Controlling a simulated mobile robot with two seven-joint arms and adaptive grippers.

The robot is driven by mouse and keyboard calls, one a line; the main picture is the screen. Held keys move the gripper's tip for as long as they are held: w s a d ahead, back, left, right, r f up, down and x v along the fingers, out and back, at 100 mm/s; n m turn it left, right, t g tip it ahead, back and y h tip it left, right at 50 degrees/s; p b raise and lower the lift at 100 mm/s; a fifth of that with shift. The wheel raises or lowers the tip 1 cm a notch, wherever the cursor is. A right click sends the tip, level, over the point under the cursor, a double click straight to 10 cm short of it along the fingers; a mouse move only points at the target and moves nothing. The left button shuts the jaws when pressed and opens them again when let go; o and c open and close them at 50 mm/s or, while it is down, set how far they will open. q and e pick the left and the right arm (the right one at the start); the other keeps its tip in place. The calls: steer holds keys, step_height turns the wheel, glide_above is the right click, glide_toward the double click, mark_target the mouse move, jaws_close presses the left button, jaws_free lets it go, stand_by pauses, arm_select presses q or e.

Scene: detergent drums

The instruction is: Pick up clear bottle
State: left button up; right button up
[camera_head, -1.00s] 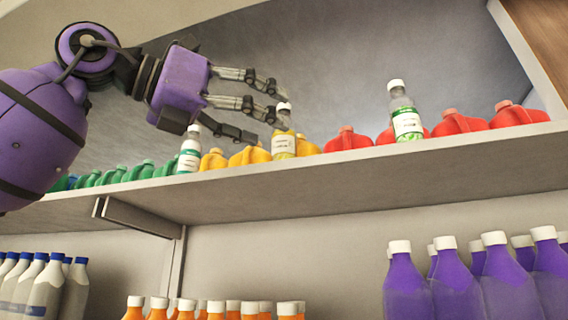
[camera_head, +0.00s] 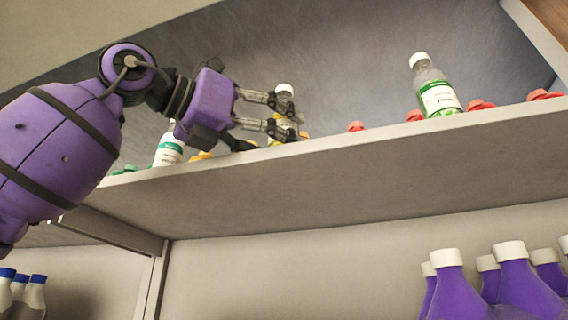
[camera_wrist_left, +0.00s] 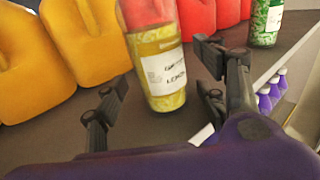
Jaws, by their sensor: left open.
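A clear bottle with yellow contents and a white label (camera_wrist_left: 163,68) stands upright on the upper shelf; its white cap (camera_head: 284,88) shows in the head view. My left gripper (camera_head: 297,121) is open with its fingers at this bottle, partly hiding it. In the left wrist view the bottle stands between the spread fingers of the gripper (camera_wrist_left: 162,75), nearer their tips; contact cannot be told. Another clear bottle with a green label (camera_head: 438,92) stands to the right on the shelf. A third green-labelled bottle (camera_head: 168,149) stands to the left, partly behind my gripper.
Yellow jugs (camera_wrist_left: 88,40) and red jugs (camera_wrist_left: 196,18) stand in a row behind the yellow bottle. The shelf's front edge (camera_head: 350,155) runs below my gripper. Purple bottles (camera_head: 525,285) and blue-capped bottles (camera_head: 35,298) stand on the lower shelf.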

arm_select(q)
steer(key=shift+x, duration=1.1)
arm_select(e)
steer(key=shift+w+a+r, duration=0.15)
steer(key=shift+w+r, duration=0.2)
steer(key=shift+w, duration=0.15)
arm_select(q)
steer(key=shift+a, duration=0.1)
steer(key=shift+c, duration=1.4)
steer(key=shift+r, duration=0.1)
steer(key=c, duration=1.3)
steer(key=shift+o, duration=0.2)
arm_select(e)
steer(key=shift+s+f, duration=0.1)
steer(key=shift+s, duration=0.05)
